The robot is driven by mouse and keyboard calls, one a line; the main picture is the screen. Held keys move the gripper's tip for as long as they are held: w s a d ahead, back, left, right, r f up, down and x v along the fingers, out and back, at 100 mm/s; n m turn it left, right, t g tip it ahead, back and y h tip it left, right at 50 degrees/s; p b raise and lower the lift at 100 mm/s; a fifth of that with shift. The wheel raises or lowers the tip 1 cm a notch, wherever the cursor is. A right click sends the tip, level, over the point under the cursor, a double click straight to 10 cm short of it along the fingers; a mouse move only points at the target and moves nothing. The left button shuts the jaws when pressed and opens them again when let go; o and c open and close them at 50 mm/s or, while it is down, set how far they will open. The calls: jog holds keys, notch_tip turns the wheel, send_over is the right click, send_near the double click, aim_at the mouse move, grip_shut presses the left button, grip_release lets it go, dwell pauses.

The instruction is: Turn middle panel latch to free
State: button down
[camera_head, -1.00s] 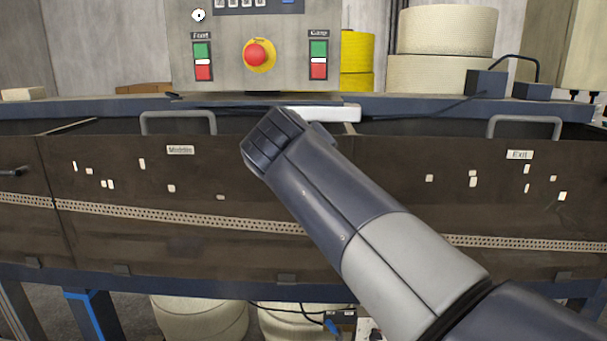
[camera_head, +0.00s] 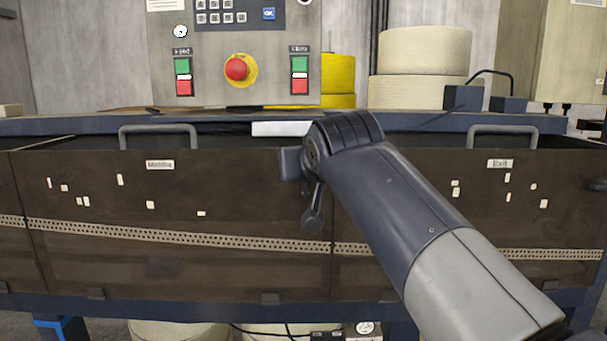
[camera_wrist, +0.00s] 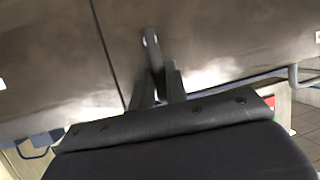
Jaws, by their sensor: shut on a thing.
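The middle panel (camera_head: 180,250) is a dark brown front panel with a "Middle" label, upright on the machine. I cannot tell there where the latch ends and the fingers begin.
The exit panel (camera_head: 480,225) adjoins on the right. Grey handles (camera_head: 158,130) stand on the panels' top edges. A control box with a red emergency button (camera_head: 237,69) is behind. White and yellow rolls (camera_head: 338,75) stand at the back. A blue frame rail runs below the panels.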

dwell(0.3)
jog(key=c, duration=1.4)
grip_release()
jog(key=b+v, duration=0.1)
jog(key=v, duration=0.9)
jog(key=shift+s+d, duration=0.2)
jog(key=shift+s, duration=0.2)
jog(key=shift+w, duration=0.1)
jog(key=p+x, duration=0.1)
jog(key=x, duration=0.9)
jog(key=shift+w+a, duration=0.2)
jog(key=shift+w, duration=0.15)
